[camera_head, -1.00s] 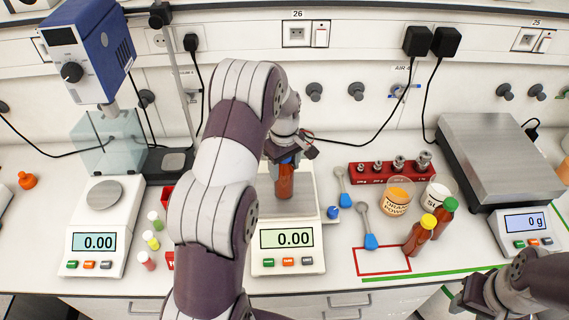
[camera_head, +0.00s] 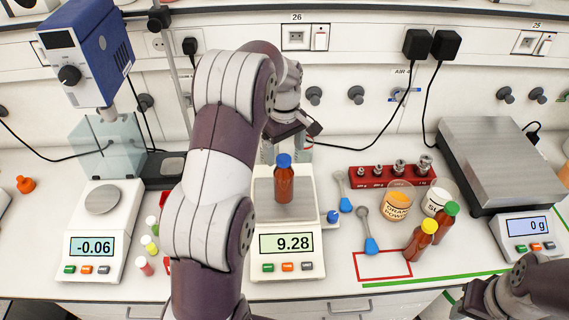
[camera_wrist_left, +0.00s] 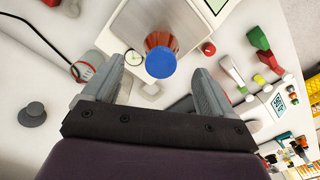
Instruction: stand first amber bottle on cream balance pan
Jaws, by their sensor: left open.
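An amber bottle with a blue cap (camera_head: 284,181) stands upright on the steel pan of the cream balance (camera_head: 287,243), whose display reads 9.28. It also shows in the left wrist view (camera_wrist_left: 161,57), seen from its cap side, apart from the fingers. My left gripper (camera_wrist_left: 158,88) is open and empty, behind and above the bottle; in the head view its fingers are mostly hidden by the wrist. Two more amber bottles, one with a yellow cap (camera_head: 420,241) and one with a green cap (camera_head: 444,218), stand to the right. My right arm shows at the lower right, its fingers not visible.
A second balance (camera_head: 105,225) at left reads -0.06. A red weight block (camera_head: 388,176), spoons (camera_head: 367,235), two labelled tubs and a large scale (camera_head: 496,160) lie right. A red outlined rectangle (camera_head: 383,265) on the bench is empty. Small vials stand beside my left arm.

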